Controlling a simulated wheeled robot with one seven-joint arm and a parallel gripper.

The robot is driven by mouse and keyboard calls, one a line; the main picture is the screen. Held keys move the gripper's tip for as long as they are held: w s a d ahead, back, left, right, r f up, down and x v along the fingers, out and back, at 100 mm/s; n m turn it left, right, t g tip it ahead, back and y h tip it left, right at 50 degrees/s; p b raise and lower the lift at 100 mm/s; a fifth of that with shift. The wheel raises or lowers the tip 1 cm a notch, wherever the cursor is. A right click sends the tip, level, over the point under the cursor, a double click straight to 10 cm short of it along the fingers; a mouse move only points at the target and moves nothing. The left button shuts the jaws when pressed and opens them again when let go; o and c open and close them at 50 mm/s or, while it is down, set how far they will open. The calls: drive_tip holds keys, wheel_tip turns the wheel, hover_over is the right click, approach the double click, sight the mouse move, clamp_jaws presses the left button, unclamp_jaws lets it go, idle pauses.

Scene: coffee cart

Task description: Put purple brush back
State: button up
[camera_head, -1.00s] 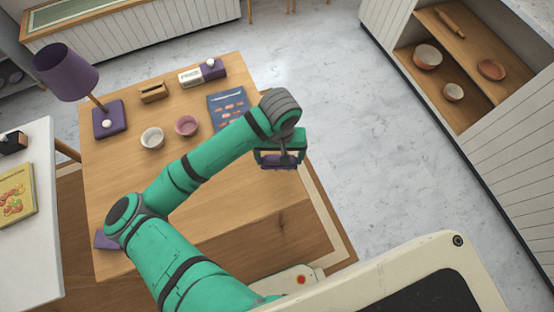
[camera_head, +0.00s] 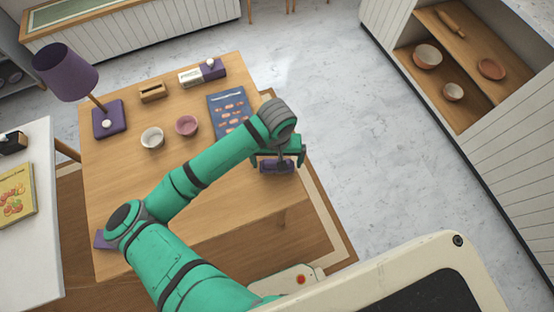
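My gripper (camera_head: 277,162) is over the right edge of the wooden table, pointing down. A purple thing, which looks like the purple brush (camera_head: 275,168), is between its fingers, and the gripper appears shut on it. The gripper and arm partly hide the brush, so its full shape and any bristles cannot be made out. I cannot tell whether it touches the tabletop. Another flat purple thing (camera_head: 102,240) lies at the table's left front corner, partly hidden by my arm's elbow.
The wooden table (camera_head: 235,215) holds a purple lamp (camera_head: 108,119), a white bowl (camera_head: 152,138), a pink bowl (camera_head: 187,126), a wooden holder (camera_head: 153,92), a white-and-purple box (camera_head: 190,77) and a blue menu (camera_head: 227,105). The table's right front is clear. Shelves with bowls (camera_head: 428,57) stand at right.

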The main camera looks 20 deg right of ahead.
sight(276, 159)
drive_tip(key=shift+r, duration=0.1)
wheel_tip(276, 159, up, 12)
idle(0.5)
drive_tip(key=shift+a, duration=0.1)
idle(0.4)
